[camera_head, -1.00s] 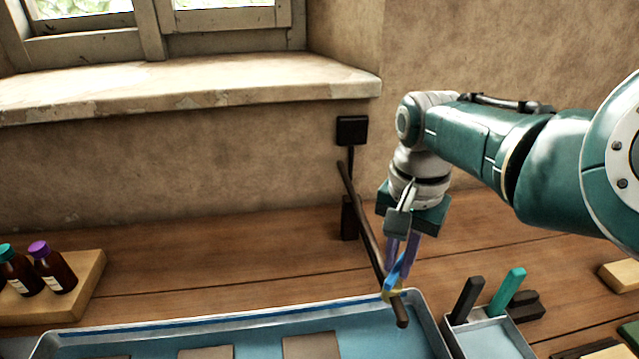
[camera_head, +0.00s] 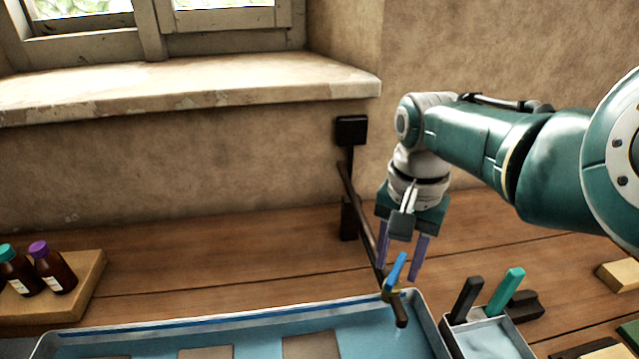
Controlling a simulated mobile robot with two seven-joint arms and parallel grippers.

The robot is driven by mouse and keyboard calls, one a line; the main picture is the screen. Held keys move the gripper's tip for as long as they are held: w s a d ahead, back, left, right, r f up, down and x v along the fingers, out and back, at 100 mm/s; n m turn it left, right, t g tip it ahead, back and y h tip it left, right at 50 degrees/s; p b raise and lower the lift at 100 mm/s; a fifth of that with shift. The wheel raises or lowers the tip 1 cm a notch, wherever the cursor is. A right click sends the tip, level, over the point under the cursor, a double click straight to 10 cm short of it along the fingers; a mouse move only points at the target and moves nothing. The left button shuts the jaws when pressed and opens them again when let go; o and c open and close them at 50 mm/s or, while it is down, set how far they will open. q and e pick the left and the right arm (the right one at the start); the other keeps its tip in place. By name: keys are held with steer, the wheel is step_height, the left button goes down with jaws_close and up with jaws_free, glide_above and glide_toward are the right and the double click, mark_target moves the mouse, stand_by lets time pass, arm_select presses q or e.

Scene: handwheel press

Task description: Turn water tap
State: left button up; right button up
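The water tap is a thin dark pipe (camera_head: 362,220) that slants from the wall down over the right end of a blue tray. Whether a finger touches the handle cannot be told. My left gripper is not in view.
The blue tray (camera_head: 225,318) fills the front middle, with flat grey pieces in it. A holder (camera_head: 491,338) with a black and a teal handle stands at the right. Brown bottles (camera_head: 54,272) stand on a wooden block at the left. The wood between is clear.

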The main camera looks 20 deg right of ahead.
mark_target(397, 267)
step_height(397, 267, up, 10)
steer(key=p, duration=0.3)
steer(key=shift+p, duration=0.3)
steer(key=s+d+f+n+t+h, duration=0.1)
steer(key=s+d+f+n+h, duration=0.2)
steer(key=s, duration=0.5)
steer(key=s+a+r+n+t+y, duration=0.1)
steer(key=s+a+r+n+y, duration=0.1)
steer(key=s+a+n, duration=0.35)
steer(key=s+a+r+n+t+y, duration=0.1)
steer(key=s+a+r+n, duration=0.25)
steer(key=s, duration=0.35)
step_height(397, 267, up, 24)
steer(key=p, duration=2.4)
steer(key=shift+s+a+r+n+t+p, duration=0.15)
steer(key=shift+s+a+n+t+p, duration=0.1)
steer(key=shift+n+t+p, duration=0.1)
